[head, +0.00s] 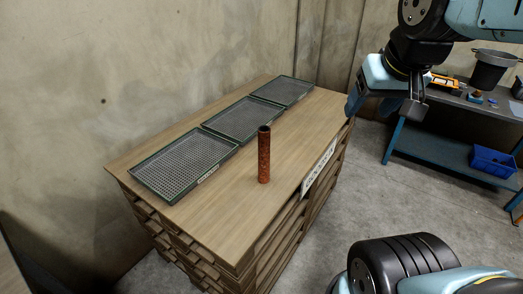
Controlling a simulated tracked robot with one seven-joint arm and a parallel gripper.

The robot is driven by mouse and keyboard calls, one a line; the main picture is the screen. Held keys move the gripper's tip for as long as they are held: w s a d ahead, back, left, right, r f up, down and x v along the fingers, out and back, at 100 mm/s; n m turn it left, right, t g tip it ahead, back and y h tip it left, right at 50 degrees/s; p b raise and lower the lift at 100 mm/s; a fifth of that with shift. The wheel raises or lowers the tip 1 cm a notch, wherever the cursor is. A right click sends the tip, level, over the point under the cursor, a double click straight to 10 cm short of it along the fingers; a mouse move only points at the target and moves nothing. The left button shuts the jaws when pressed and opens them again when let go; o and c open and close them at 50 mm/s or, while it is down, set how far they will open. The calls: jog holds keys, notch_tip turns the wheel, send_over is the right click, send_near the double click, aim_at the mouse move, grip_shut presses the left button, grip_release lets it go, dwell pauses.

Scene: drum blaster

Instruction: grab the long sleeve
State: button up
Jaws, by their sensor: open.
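The long sleeve (264,156) is a rusty, reddish-brown tube with a dark open top. It stands upright on the wooden table (235,208), right of the trays and near the table's front right side. My gripper (385,108) hangs at the upper right, beyond the table's right edge and well apart from the sleeve. It is open, and nothing shows between its fingers.
Three green-rimmed mesh trays, near (172,196), middle (206,127) and far (311,82), lie in a row along the wall side. A blue workbench (440,148) with a dark bucket (490,72) and a blue bin (493,162) stands at right.

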jog(key=shift+o, duration=0.5)
jog(key=shift+g, duration=0.4)
jog(key=w, duration=0.1)
jog(key=w+a, duration=0.1)
jog(key=w, duration=0.1)
jog(key=w+f, duration=0.1)
jog(key=w, duration=0.1)
jog(key=shift+w+a, duration=0.15)
jog(key=shift+a, duration=0.1)
jog(key=m+g+h, duration=0.1)
jog(key=m, duration=0.1)
send_over(264, 139)
jog(key=s, duration=0.2)
notch_tip(264, 139, down, 11)
jog(key=shift+a+x, duration=0.15)
jog(key=shift+x, duration=3.4)
jog(key=shift+a+x, duration=0.2)
jog(key=shift+x, duration=3.35)
jog(key=shift+c, duration=0.5)
grip_shut()
